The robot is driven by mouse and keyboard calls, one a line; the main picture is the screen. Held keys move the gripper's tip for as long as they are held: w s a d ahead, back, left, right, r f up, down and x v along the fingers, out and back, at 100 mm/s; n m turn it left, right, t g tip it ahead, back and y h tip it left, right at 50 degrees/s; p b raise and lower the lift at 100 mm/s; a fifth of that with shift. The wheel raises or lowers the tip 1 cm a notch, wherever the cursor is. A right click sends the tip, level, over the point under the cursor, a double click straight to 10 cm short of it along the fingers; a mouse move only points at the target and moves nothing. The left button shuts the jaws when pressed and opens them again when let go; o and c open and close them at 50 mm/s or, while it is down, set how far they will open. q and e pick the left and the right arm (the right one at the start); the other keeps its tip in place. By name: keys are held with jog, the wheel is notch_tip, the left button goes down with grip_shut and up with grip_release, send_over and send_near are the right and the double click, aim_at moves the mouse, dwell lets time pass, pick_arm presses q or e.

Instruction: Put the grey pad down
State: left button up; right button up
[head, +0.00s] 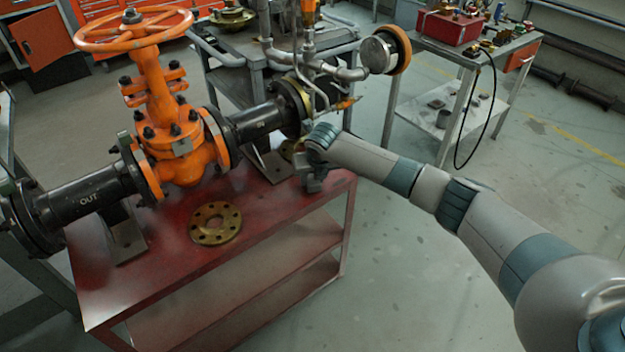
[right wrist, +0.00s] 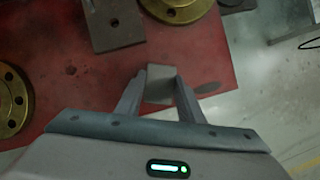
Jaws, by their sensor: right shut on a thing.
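My right gripper (head: 311,180) is over the right end of the red bench top (head: 275,213), near its corner. In the right wrist view the gripper (right wrist: 160,82) has its two fingers closed on the sides of the grey pad (right wrist: 161,84), a small pale block. The red bench top (right wrist: 195,50) lies beneath. I cannot tell whether the pad touches it. In the head view the pad is not clear, as the gripper and wrist cover it. A dark grey oval patch (right wrist: 207,87) shows on the bench beside the gripper. My left gripper is not in view.
The orange gate valve (head: 178,135) with black pipes stands along the bench. A brass flange (head: 215,223) lies in front of it. A dark support plate (right wrist: 115,25) and a second brass flange (right wrist: 178,8) are near the gripper. Bare bench lies between the flange and the gripper.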

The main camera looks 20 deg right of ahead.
jog(key=shift+f, duration=0.55)
jog(key=o, duration=0.9)
jog(key=shift+s+r, duration=0.1)
jog(key=shift+r, duration=0.3)
jog(key=shift+v, duration=5.6)
